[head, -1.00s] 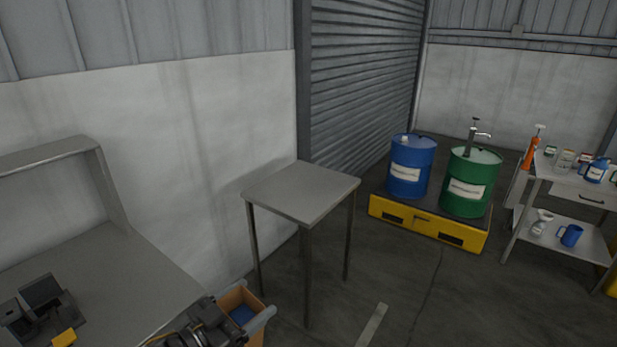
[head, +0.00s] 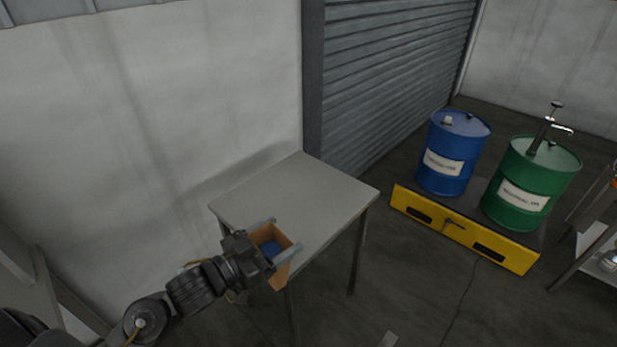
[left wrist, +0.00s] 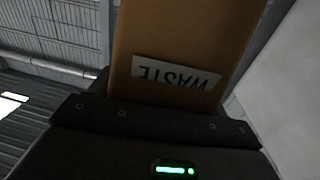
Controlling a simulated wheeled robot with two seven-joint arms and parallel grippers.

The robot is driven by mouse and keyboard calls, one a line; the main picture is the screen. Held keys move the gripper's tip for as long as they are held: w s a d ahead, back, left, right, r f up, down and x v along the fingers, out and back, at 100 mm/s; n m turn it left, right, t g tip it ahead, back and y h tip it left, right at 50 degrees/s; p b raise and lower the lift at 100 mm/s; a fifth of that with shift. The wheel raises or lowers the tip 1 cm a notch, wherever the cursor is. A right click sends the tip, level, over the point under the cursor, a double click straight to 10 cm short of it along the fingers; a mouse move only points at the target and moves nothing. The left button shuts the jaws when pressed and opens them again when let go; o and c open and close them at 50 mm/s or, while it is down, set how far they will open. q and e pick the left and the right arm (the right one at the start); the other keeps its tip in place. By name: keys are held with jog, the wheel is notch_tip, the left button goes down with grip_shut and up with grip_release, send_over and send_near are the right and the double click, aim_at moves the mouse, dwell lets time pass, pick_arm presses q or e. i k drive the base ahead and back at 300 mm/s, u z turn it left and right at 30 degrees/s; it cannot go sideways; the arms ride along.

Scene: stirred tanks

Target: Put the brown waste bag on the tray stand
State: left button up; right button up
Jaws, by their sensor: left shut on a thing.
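The brown waste bag (head: 281,272) is an open-topped brown holder with something blue inside. My left gripper (head: 276,240) is shut on it, with a grey finger along each of two opposite sides. In the head view the bag overlaps the near edge of the tray stand (head: 310,195), a small grey table with a bare top. I cannot tell whether the bag touches the stand. In the left wrist view the bag (left wrist: 185,35) fills the upper middle, with its WASTE label upside down. My right gripper is not in view.
A blue drum (head: 452,155) and a green drum (head: 530,185) with a pump stand on a yellow pallet (head: 465,240) to the right. A wall and a roller shutter (head: 390,75) are behind the stand. Part of a shelf cart (head: 590,235) shows at the right edge.

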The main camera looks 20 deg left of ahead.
aim_at(307, 198)
jog(key=i, duration=0.95)
jog(key=z, duration=0.15)
